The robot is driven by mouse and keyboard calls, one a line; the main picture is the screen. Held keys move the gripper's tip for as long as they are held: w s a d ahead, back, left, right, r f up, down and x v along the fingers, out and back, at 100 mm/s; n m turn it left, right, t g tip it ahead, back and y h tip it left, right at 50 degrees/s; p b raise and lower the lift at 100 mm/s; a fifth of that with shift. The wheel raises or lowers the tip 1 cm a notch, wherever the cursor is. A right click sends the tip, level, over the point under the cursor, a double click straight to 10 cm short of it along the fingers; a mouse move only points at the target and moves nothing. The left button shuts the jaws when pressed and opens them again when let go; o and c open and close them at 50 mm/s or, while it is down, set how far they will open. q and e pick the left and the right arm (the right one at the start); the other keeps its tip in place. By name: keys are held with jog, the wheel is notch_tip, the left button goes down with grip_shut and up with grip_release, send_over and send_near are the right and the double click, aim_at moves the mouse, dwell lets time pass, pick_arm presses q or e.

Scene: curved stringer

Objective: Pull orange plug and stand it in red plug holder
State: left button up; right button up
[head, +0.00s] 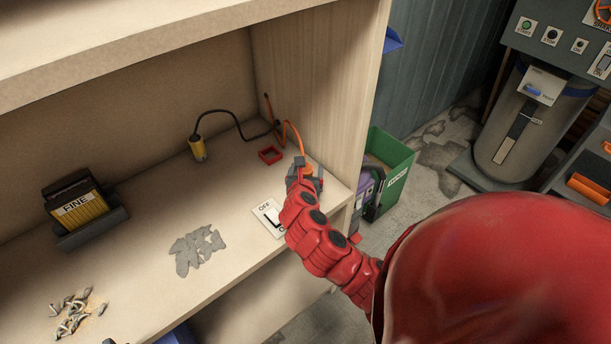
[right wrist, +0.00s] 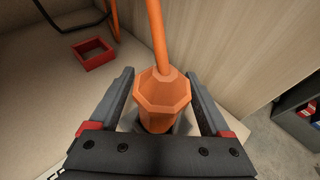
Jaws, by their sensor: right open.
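The orange plug (right wrist: 161,98) stands upright between the open fingers of my right gripper (right wrist: 164,100), with an orange cable rising from its top. In the head view my right gripper (head: 305,178) is at the right end of the shelf, and the orange plug (head: 307,170) is mostly hidden by it. What the plug sits in is hardly visible. The red plug holder (head: 270,155) is a small, open square box on the shelf, behind and left of the gripper. It looks empty in the right wrist view (right wrist: 93,54). My left gripper is not in view.
A yellow plug (head: 197,150) with a black cable stands left of the holder. An OFF-labelled switch plate (head: 269,217) lies close to my right arm. The shelf's wooden side wall (head: 335,90) rises just right of the gripper. A FINE block (head: 80,208) sits farther left.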

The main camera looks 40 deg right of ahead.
jog(key=shift+c, duration=0.2)
grip_shut()
jog(key=shift+r, duration=0.15)
